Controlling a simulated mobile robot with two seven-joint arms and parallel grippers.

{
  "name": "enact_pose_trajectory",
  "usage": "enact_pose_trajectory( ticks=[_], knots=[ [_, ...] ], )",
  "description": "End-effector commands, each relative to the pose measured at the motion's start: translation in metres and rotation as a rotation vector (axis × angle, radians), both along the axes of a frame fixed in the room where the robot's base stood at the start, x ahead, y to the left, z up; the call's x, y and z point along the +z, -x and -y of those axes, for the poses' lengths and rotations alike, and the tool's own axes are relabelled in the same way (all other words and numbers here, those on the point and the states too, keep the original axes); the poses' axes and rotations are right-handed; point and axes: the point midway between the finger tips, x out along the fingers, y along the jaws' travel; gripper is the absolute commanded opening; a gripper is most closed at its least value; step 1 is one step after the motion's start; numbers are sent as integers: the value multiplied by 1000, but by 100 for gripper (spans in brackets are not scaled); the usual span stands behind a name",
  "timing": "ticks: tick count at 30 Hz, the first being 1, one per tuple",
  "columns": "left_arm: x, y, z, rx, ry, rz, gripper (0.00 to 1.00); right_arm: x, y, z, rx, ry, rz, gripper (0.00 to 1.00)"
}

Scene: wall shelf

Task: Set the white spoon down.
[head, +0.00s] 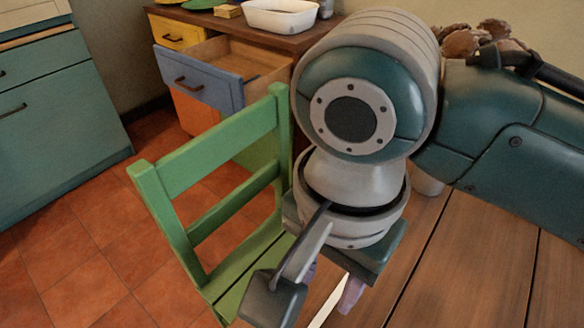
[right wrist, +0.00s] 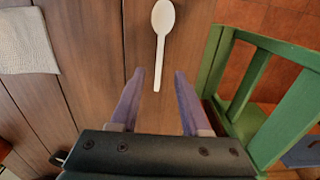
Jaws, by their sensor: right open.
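The white spoon (right wrist: 161,45) shows in the right wrist view over the brown wooden table (right wrist: 95,60), its bowl pointing away from my gripper. It looks as if it lies flat on the planks. My right gripper (right wrist: 159,72) is open, with its purple fingers on either side of the handle's end and a gap on both sides. In the head view my right gripper (head: 331,283) points down at the table's edge, mostly hidden by my own wrist. A white strip of the spoon (head: 328,303) shows beside a finger there. My left gripper is out of view.
A green chair (head: 160,190) stands close against the table edge beside my right gripper. A grey cloth (right wrist: 27,40) lies on the table in the wrist view. Behind is a cabinet with an open blue drawer (head: 205,90) and a white tub (head: 280,18) on top.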

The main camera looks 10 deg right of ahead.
Motion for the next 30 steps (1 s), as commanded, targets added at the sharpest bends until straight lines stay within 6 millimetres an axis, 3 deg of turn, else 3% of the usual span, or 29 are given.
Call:
enact_pose_trajectory(
  ticks=[3, 10, 15, 17, 20, 24, 27, 30],
  knots=[
    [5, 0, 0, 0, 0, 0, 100, 12, 0, 0, 1, -1, 0, 46],
    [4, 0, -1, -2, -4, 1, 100, 13, 6, -5, 46, -27, 4, 46],
    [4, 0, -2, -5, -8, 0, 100, 13, 30, -20, 327, -162, 83, 46],
    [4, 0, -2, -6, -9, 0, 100, 16, 38, -17, 451, -189, 146, 46],
    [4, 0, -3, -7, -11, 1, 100, 19, 52, 5, 643, -164, 248, 46],
    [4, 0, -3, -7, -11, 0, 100, 25, 72, 53, 863, -24, 315, 46],
    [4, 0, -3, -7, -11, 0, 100, 30, 85, 82, 977, 76, 309, 46],
    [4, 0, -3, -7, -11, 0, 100, 34, 93, 99, 1045, 135, 294, 46]
  ],
)
